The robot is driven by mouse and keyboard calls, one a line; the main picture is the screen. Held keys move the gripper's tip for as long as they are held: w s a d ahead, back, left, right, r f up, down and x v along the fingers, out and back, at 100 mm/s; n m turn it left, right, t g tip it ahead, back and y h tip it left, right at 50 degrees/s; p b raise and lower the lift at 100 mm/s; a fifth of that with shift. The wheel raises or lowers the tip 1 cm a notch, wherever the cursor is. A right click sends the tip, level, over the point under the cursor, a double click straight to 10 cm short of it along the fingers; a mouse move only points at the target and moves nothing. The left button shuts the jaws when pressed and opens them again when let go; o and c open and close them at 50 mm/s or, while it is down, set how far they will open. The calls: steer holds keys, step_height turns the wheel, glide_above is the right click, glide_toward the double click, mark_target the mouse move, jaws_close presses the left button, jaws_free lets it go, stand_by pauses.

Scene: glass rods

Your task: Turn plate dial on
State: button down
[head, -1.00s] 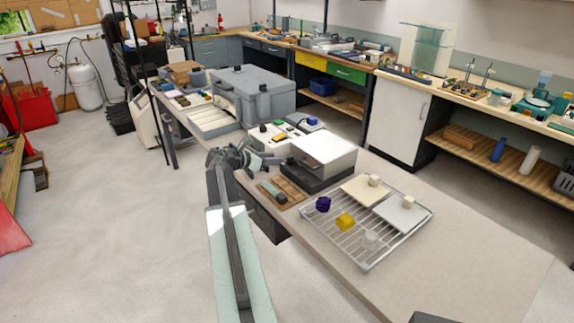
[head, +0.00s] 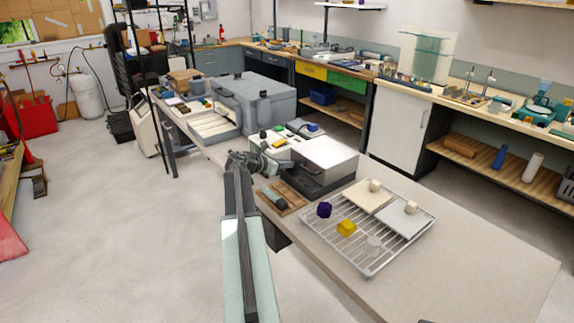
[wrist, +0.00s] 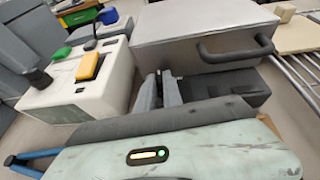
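A silver box-shaped plate unit (head: 325,156) with a dark base (head: 318,184) stands on the long bench. In the wrist view its silver top (wrist: 190,38) and grey bar handle (wrist: 238,52) fill the upper right. I cannot make out a dial on it; part of the dark base (wrist: 235,88) is behind my gripper. My gripper (head: 272,163) is just left of the unit in the head view. In the wrist view its two grey fingers (wrist: 160,92) are close together in front of the base's left end. Whether they touch anything is unclear.
A white control box (wrist: 85,80) with a yellow rocker and a black knob stands left of the unit. A wooden board (head: 282,199) lies in front. A wire rack (head: 375,262) with small blocks and two slabs is to the right. Bare bench lies beyond it.

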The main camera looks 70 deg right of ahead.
steer(key=shift+s+d, duration=0.1)
steer(key=shift+w+d+m+g+y, duration=0.1)
steer(key=shift+w+m+g+y, duration=0.35)
steer(key=shift+m+g, duration=0.35)
steer(key=shift+w+d+m+g+y, duration=0.1)
steer(key=shift+d+m+g+y, duration=0.1)
steer(key=shift+m+g+y, duration=0.75)
steer(key=shift+w+d+m+g+y, duration=0.1)
steer(key=shift+m+g+y, duration=0.95)
steer(key=shift+m+y, duration=0.5)
steer(key=shift+f+m, duration=0.1)
steer(key=shift+m, duration=0.2)
steer(key=c, duration=1.5)
jaws_free()
